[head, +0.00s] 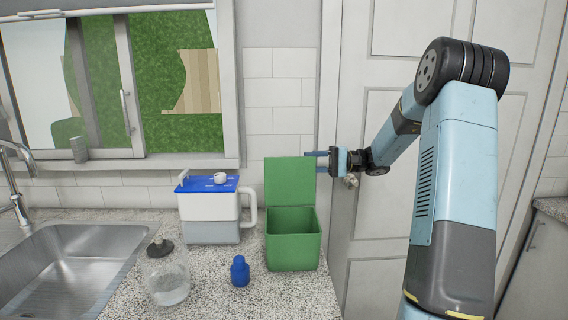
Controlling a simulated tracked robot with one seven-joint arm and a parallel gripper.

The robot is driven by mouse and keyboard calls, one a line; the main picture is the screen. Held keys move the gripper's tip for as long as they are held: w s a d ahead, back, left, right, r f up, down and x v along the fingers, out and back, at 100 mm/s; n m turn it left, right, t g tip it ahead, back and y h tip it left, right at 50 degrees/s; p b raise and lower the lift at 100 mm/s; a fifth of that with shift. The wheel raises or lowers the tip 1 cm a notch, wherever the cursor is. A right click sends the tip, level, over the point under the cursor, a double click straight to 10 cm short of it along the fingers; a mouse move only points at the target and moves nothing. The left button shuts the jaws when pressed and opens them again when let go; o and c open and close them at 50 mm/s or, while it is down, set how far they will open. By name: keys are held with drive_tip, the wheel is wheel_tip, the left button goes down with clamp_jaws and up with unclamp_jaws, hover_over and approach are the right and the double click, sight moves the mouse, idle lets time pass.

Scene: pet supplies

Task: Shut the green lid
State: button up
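A green box (293,255) stands on the counter, its front and part of its inside showing. Its green lid (289,183) stands upright at the back of the box, so the box is open. My gripper (317,161) is at the upper right corner of the lid, its fingers pointing left. The two fingers are apart with a gap between them, and nothing shows held. I cannot tell whether a finger touches the lid.
A blue bottle (240,271) and a glass jar (167,277) stand in front. A sink (60,270) is at left, a door (385,250) behind my arm.

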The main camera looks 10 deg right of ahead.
sight(284, 162)
drive_tip(key=a, duration=0.3)
drive_tip(key=w+a, duration=0.1)
drive_tip(key=a, duration=0.5)
drive_tip(key=shift+w, duration=0.4)
drive_tip(key=shift+c, duration=0.3)
clamp_jaws()
drive_tip(key=shift+f, duration=0.1)
